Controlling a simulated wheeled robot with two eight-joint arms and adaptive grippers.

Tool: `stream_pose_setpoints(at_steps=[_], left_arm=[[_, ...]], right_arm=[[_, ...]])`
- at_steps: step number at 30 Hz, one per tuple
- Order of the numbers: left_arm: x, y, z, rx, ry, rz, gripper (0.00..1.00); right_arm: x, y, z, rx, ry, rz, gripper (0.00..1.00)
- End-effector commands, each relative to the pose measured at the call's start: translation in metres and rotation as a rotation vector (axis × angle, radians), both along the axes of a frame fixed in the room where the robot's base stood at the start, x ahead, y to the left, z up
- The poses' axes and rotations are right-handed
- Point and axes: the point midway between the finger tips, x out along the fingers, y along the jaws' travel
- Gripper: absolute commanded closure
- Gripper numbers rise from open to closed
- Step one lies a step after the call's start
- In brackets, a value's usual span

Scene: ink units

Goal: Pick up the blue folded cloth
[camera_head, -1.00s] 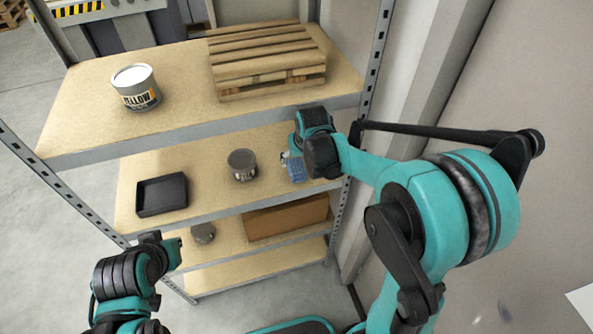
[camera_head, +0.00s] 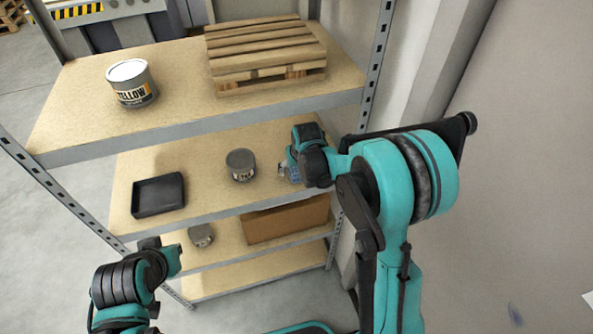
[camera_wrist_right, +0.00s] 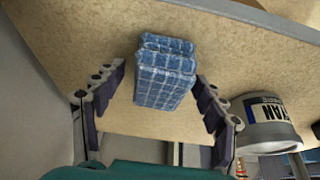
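The blue folded cloth (camera_wrist_right: 166,70), with a pale check pattern, lies on the middle shelf board (camera_wrist_right: 90,40) in the right wrist view. My right gripper (camera_wrist_right: 161,80) is open, its two fingers apart on either side of the near part of the cloth. I see no clear contact between fingers and cloth. In the head view my right gripper (camera_head: 289,172) is over the middle shelf's right end and mostly hides the cloth. My left gripper (camera_head: 172,258) hangs low at the left, in front of the rack; its fingers do not show clearly.
A grey can (camera_head: 241,166) stands close to the left of my right gripper; it also shows in the wrist view (camera_wrist_right: 268,122). A black tray (camera_head: 158,195) is farther left. Above are a yellow-labelled can (camera_head: 131,84) and a pallet (camera_head: 265,55). A rack post (camera_head: 376,60) is at right.

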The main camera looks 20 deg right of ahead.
Motion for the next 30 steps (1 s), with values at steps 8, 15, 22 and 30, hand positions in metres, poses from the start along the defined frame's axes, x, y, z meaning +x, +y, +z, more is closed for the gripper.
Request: stream_pose_setpoints(at_steps=[8, 15, 22, 30], left_arm=[[0.0, 0.0, 0.0, 0.0, 0.0, 0.0, 1.0], [0.0, 0.0, 0.0, 0.0, 0.0, 0.0, 1.0], [0.0, 0.0, 0.008, 0.0, 0.0, 0.0, 1.0], [0.0, 0.0, 0.017, 0.0, 0.0, 0.0, 1.0]], right_arm=[[0.0, 0.0, 0.0, 0.0, 0.0, 0.0, 0.82], [0.0, 0.0, 0.0, 0.0, 0.0, 0.0, 0.86], [0.0, 0.0, 0.013, 0.0, 0.0, 0.0, 0.86], [-0.049, 0.0, 0.017, 0.0, 0.0, 0.0, 0.86]])
